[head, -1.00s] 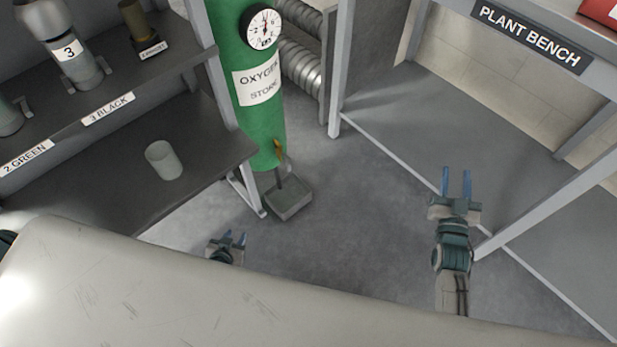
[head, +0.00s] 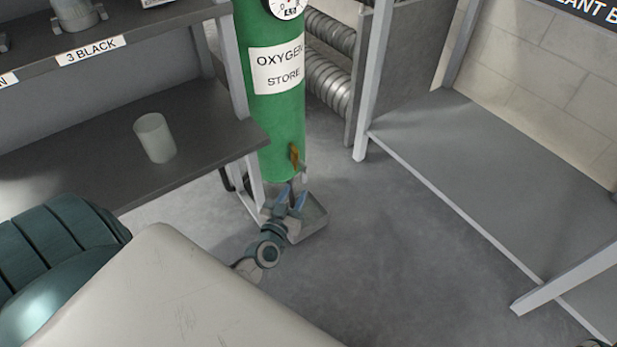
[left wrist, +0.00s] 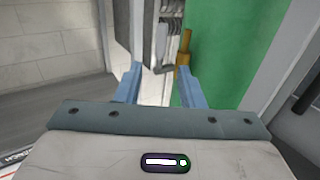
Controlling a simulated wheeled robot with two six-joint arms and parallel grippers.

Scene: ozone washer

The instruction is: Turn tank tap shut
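The green oxygen tank (head: 275,120) stands upright between the dark shelf and the grey bench. Its small brass tap (head: 294,155) is low on the tank's front, with the lever roughly upright. In the left wrist view the brass tap (left wrist: 184,48) shows beyond the fingertips, near the right finger. My left gripper (head: 291,197) is open and empty, just below the tap in the head view. It also shows in the left wrist view (left wrist: 165,78), its blue fingers apart and not touching the tap. My right gripper is not clearly visible; only a bit of an arm shows at the bottom right corner.
A grey tray (head: 314,218) sits on the floor below the tap, partly behind my left gripper. A dark shelf (head: 200,165) with a pale cup (head: 155,138) is left of the tank. Ribbed metal ducts (head: 328,80) are behind it. A grey bench (head: 480,180) stands right; floor between is clear.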

